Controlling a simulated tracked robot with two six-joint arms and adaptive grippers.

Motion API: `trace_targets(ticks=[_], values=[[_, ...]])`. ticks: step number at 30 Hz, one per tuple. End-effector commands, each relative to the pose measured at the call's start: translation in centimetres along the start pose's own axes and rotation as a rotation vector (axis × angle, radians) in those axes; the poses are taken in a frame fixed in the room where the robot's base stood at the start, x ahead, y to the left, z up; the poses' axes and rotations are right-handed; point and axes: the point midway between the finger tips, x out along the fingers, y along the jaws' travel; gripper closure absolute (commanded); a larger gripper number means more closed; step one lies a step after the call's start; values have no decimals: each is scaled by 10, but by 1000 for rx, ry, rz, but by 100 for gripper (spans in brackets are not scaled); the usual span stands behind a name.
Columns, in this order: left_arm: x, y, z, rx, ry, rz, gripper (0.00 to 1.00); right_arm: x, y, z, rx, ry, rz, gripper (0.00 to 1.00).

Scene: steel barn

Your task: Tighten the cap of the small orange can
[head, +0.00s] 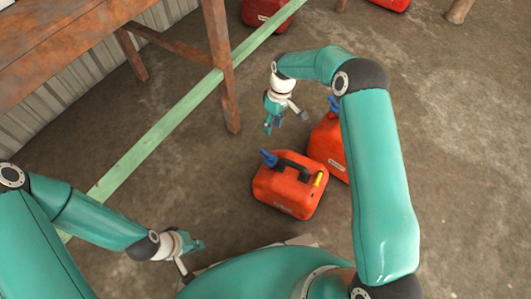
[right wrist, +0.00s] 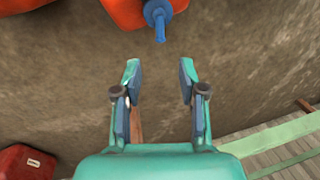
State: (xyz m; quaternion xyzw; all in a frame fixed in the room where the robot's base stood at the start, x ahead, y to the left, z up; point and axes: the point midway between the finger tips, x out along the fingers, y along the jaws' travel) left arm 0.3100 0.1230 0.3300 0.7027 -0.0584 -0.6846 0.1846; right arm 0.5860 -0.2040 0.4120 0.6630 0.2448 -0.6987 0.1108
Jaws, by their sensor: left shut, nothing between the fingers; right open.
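An orange-red can (head: 288,194) with a black handle, a blue cap or spout (head: 268,158) and a yellow piece stands on the floor in the middle of the head view. A second orange-red can (head: 328,147) stands behind it, partly hidden by my right arm, with a blue cap (head: 334,106). I cannot tell which is the small one. My right gripper (head: 284,118) is open and empty above and left of the cans. In the right wrist view, a blue cap (right wrist: 159,18) shows beyond its open fingers (right wrist: 158,85), apart from them. My left gripper (head: 196,254) is shut and empty, low at the left.
A rusty brown table (head: 90,40) with legs stands at the upper left. A pale green beam (head: 165,125) runs diagonally below it. More red cans (head: 262,14) stand at the far edge. The concrete floor is open at the right (head: 460,150).

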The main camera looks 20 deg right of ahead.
Motion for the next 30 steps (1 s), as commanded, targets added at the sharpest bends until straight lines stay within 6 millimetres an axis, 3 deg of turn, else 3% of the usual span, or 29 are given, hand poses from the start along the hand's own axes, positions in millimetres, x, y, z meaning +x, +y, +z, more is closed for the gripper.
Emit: trace_targets(ticks=[3,15,21,30], values=[[10,-4,0,0,0,0,100,29,0,1,0,-3,-2,59],[32,-12,0,0,0,0,100,112,0,0,0,-2,-1,59],[38,-14,0,0,-1,0,100,135,0,0,1,0,-1,59],[39,-14,0,0,-1,0,100,141,-1,-1,0,1,0,59]])
